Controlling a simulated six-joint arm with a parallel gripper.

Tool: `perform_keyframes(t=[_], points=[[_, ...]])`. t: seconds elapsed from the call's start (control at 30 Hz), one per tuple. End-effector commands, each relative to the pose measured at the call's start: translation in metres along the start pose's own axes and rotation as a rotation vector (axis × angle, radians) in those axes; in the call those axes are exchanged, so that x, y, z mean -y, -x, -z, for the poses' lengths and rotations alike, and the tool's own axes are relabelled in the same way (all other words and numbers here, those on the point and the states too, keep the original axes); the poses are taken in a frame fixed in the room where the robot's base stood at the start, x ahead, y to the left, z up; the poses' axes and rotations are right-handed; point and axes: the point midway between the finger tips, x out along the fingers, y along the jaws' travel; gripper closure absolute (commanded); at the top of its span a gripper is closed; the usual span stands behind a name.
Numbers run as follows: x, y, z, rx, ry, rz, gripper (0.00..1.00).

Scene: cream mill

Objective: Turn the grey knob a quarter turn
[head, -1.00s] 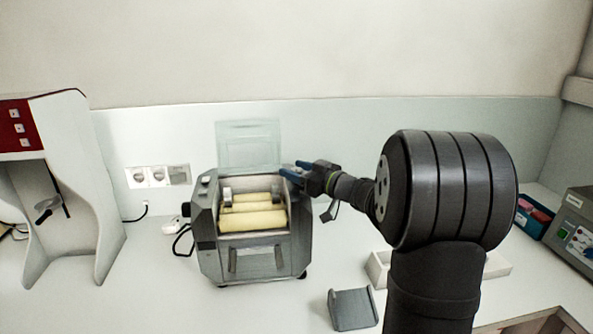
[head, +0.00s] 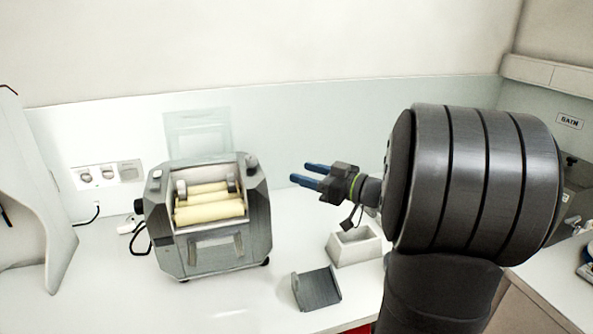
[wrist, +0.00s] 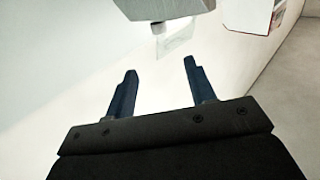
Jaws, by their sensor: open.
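The mill (head: 208,220) stands on the white bench in the head view, with cream rollers (head: 209,207) in its open top. A dark grey knob (head: 252,161) sits on its top right corner; whether its angle has changed is too small to tell. In the wrist view, a small grey knob-like part (wrist: 158,27) sticks out from the mill's grey body (wrist: 165,8), beyond the fingertips. My gripper (head: 300,172) is to the right of the mill, apart from it. Its blue fingers are open and empty, and they also show in the wrist view (wrist: 160,66).
A clear guard (head: 198,132) stands up behind the rollers. A black knob (head: 139,206) is on the mill's left side. A grey angled piece (head: 316,289) and a white open box (head: 355,247) lie on the bench to the right. The bench front is clear.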

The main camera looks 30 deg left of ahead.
Motion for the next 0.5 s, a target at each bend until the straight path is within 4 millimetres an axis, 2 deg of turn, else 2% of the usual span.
perform_keyframes(t=[0.33, 0.5], points=[[0.0, 0.003, 0.0, 0.0, 0.0, 0.0, 0.49], [0.0, 0.018, 0.0, 0.001, 0.0, -0.002, 0.49]])
